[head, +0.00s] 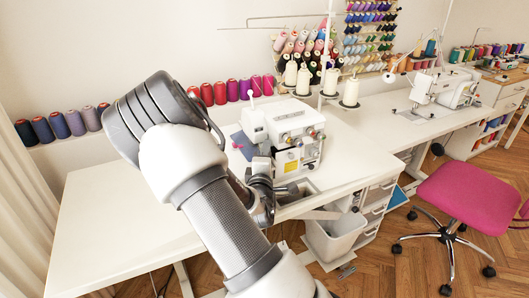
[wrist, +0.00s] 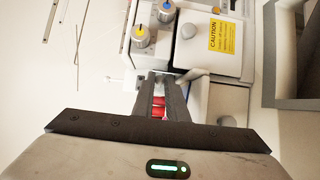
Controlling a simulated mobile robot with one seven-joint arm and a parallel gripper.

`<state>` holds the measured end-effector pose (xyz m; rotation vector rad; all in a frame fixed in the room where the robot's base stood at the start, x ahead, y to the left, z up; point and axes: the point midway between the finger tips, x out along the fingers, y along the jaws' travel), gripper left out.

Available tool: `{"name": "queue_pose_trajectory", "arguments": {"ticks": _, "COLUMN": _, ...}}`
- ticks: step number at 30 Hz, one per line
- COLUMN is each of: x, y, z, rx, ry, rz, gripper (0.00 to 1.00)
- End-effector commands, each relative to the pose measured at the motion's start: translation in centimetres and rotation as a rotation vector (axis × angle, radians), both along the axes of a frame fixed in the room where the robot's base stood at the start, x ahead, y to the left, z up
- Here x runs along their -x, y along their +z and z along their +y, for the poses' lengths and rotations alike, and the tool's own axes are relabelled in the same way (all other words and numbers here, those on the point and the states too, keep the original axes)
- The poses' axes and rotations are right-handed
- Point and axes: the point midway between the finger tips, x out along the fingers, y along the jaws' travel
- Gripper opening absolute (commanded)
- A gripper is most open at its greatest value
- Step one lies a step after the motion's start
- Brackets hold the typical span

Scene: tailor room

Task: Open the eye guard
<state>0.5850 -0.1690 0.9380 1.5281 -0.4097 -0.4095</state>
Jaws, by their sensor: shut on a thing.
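The white overlock sewing machine (head: 286,130) stands on the white table, with a yellow caution label on its front. In the wrist view the machine's front (wrist: 209,45) fills the upper right, with two thread dials at its upper left. My gripper (wrist: 160,78) reaches to the machine's needle area, left of and below the label. Its dark fingers are close together with red pads between them, shut on a small part there, apparently the eye guard. The fingers mostly hide that part, and I cannot tell its angle. In the head view my gripper (head: 264,180) is at the machine's lower front left, partly behind my arm.
A white table (head: 120,215) is clear at the left. A grey open bin (head: 336,236) hangs at the table's front edge. Thread cones (head: 303,78) stand behind the machine. A pink stool (head: 468,200) and a second sewing machine (head: 445,88) are at the right.

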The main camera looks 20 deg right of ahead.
Motion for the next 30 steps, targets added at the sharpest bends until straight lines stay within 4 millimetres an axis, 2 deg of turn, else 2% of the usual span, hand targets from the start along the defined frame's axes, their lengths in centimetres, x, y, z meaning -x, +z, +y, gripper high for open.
{"name": "queue_pose_trajectory", "arguments": {"ticks": 9, "x": 0.47, "y": 0.05, "z": -1.06, "rx": -0.003, "ry": 0.150, "rz": -0.003, "gripper": 0.00}}
{"name": "queue_pose_trajectory", "arguments": {"ticks": 18, "x": 0.47, "y": 0.10, "z": -1.00, "rx": -0.003, "ry": 0.160, "rz": -0.002, "gripper": 0.00}}
{"name": "queue_pose_trajectory", "arguments": {"ticks": 19, "x": 0.47, "y": 0.10, "z": -1.00, "rx": -0.003, "ry": 0.160, "rz": -0.002, "gripper": 0.14}}
{"name": "queue_pose_trajectory", "arguments": {"ticks": 22, "x": 0.48, "y": 0.08, "z": -0.99, "rx": -0.003, "ry": 0.159, "rz": -0.002, "gripper": 0.31}}
{"name": "queue_pose_trajectory", "arguments": {"ticks": 30, "x": 0.52, "y": 0.04, "z": -0.98, "rx": -0.004, "ry": 0.159, "rz": -0.001, "gripper": 0.31}}
